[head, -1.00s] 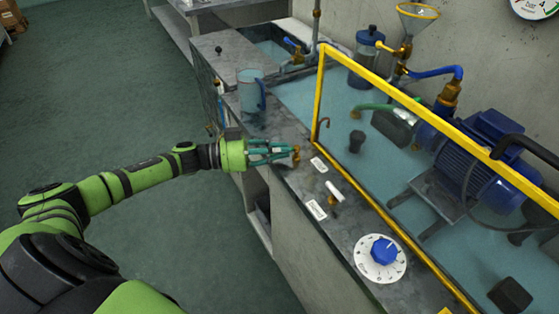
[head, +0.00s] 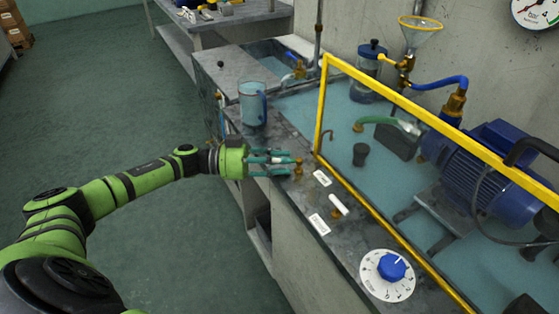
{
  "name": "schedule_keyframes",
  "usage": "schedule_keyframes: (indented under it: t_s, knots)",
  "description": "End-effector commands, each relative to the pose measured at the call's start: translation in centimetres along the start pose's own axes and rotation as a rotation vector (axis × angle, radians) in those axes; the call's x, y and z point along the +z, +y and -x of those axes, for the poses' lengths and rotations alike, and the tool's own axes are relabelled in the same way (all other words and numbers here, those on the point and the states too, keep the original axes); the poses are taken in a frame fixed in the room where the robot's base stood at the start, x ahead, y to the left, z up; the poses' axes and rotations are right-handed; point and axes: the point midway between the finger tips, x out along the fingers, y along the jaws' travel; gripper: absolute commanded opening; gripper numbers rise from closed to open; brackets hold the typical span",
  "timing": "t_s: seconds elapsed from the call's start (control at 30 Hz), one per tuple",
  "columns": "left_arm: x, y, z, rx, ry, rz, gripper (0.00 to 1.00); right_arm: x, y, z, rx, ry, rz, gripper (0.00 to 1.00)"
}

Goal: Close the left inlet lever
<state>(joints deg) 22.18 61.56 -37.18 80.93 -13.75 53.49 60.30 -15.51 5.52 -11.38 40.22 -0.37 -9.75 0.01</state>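The left inlet lever's brass valve (head: 298,167) stands at the front edge of the grey bench, right at the tips of my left gripper (head: 284,162). My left gripper reaches in from the left with its teal fingers level over the bench edge. Something whitish shows between the fingers, but the lever's handle is mostly hidden by them. I cannot tell whether the fingers are closed on it. A second lever with a white handle (head: 339,204) sits to the right, with white labels (head: 322,178) near the levers. My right gripper is not in view.
A yellow-framed clear guard (head: 318,115) stands just behind the levers, with the blue pump (head: 490,170) beyond it. A clear jug (head: 252,103) stands behind my gripper. A blue dial (head: 391,267) is at the front right. The floor at left is clear.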

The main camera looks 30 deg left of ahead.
Motion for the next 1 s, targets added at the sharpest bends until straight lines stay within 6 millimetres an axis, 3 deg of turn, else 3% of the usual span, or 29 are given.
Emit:
schedule_keyframes:
  t_s: [0.13, 0.23, 0.37, 0.8, 1.0]
  knots:
    - [-0.1, 0.0, 0.0, 0.000, 0.003, -0.001, 0.34, 0.1, -0.3, 0.0, -0.004, -0.002, -0.002, 0.49]
    - [-0.1, -0.1, 0.1, -0.001, 0.003, -0.001, 0.34, -1.3, -0.8, -0.1, -0.010, 0.019, -0.004, 0.49]
    - [0.0, 0.0, 1.1, -0.002, 0.001, 0.000, 0.34, -1.3, -0.7, -0.1, -0.008, 0.019, -0.004, 0.49]
    - [0.0, 0.0, 9.9, -0.003, -0.002, 0.001, 0.34, -1.1, -0.4, -0.1, -0.005, 0.016, -0.003, 0.49]
    - [0.0, 0.0, 11.8, -0.002, 0.001, -0.001, 0.34, -1.1, -0.4, -0.1, -0.005, 0.016, -0.003, 0.49]
